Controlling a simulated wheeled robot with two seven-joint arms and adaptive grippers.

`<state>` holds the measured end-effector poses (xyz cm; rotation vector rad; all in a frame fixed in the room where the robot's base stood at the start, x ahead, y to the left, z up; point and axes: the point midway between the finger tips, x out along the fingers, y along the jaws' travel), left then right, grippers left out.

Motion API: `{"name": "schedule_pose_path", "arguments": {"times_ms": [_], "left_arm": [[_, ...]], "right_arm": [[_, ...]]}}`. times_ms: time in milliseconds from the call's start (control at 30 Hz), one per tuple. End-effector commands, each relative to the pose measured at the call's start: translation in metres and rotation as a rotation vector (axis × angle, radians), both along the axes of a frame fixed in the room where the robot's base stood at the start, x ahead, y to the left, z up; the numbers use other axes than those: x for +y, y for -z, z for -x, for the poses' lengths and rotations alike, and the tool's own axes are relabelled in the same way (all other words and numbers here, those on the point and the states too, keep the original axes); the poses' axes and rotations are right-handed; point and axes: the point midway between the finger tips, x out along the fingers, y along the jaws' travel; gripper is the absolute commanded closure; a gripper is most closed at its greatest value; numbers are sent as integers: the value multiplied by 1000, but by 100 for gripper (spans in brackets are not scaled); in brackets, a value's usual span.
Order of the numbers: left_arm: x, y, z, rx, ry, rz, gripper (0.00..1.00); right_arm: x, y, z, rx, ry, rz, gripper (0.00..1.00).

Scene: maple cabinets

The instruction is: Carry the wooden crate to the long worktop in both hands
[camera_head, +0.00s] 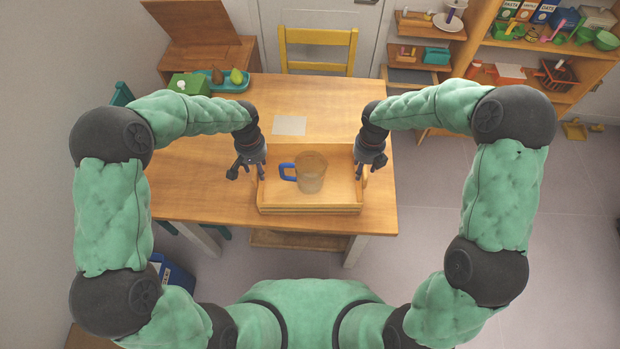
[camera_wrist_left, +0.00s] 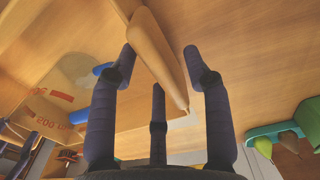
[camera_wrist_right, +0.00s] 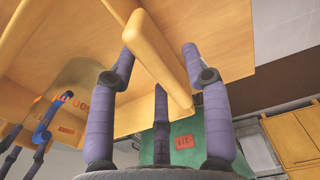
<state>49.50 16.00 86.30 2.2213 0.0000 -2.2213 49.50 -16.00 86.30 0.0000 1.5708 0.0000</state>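The wooden crate (camera_head: 310,208) stands on the wooden table (camera_head: 180,190), close to its front edge. A clear jug with a blue handle (camera_head: 311,172) is inside it. My left gripper (camera_head: 247,172) is at the crate's left end; in the left wrist view its open fingers (camera_wrist_left: 160,58) straddle the crate's handle bar (camera_wrist_left: 157,62). My right gripper (camera_head: 370,168) is at the right end; in the right wrist view its open fingers (camera_wrist_right: 164,58) straddle the other bar (camera_wrist_right: 155,55). I cannot tell whether any finger touches a bar. I cannot pick out the long worktop.
A teal tray with pears (camera_head: 229,80) and a green box (camera_head: 188,84) lie at the table's back left. A pale sheet (camera_head: 289,125) lies behind the crate. A yellow chair (camera_head: 318,50) stands behind the table. Shelves (camera_head: 540,55) stand back right; floor (camera_head: 430,190) is open at right.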

Motion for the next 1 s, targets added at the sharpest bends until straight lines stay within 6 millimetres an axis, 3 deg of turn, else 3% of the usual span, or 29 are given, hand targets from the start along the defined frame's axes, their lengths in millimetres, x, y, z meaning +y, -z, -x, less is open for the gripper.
{"name": "schedule_pose_path", "arguments": {"times_ms": [33,133,633,1000], "left_arm": [[0,0,0,0,0,0,72],[0,0,0,0,0,0,100],[0,-4,0,-1,0,0,100],[0,-29,0,-1,0,0,100]], "right_arm": [[0,0,0,0,0,0,72],[0,0,0,0,0,0,100],[0,-4,0,-1,0,0,100],[0,-28,0,-1,0,0,100]]}}
